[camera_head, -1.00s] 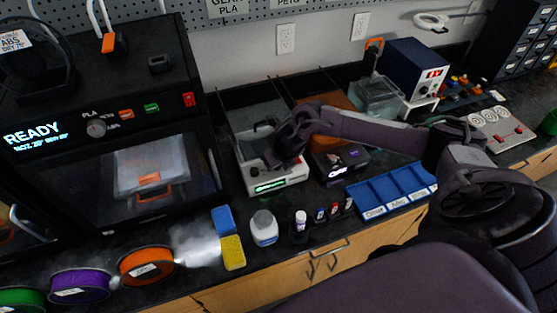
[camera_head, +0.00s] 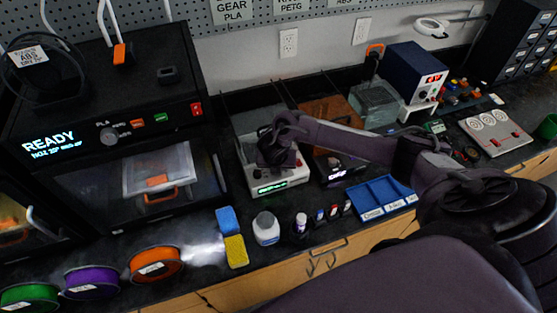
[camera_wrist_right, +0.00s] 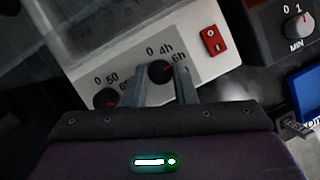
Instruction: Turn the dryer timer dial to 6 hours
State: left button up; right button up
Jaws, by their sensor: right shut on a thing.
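The dryer (camera_head: 291,178) is a white box with a clear lid and a lit green display. In the right wrist view its pale front panel (camera_wrist_right: 205,72) shows two black dials. The timer dial (camera_wrist_right: 160,70) is marked 0, 4h and 6h; a small red mark shows toward its right side, but its exact setting is hard to read. My right gripper (camera_wrist_right: 164,88) has one finger on each side of this dial and is shut on it. In the head view my right gripper (camera_head: 273,155) hides the dial. My left gripper is not in view.
The other dial (camera_wrist_right: 107,98), marked 0 and 50, sits close by on the left. A red switch (camera_wrist_right: 213,40) is on the right. A dark device with a MIN knob (camera_wrist_right: 298,27) stands beside the dryer. Bottles (camera_head: 266,228) and a blue tray (camera_head: 372,205) are in front.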

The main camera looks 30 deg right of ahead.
dwell(0.4)
jog(key=o, duration=1)
jog(key=v, duration=0.8)
jog(key=shift+d+p, duration=0.1)
jog(key=shift+p, duration=0.25)
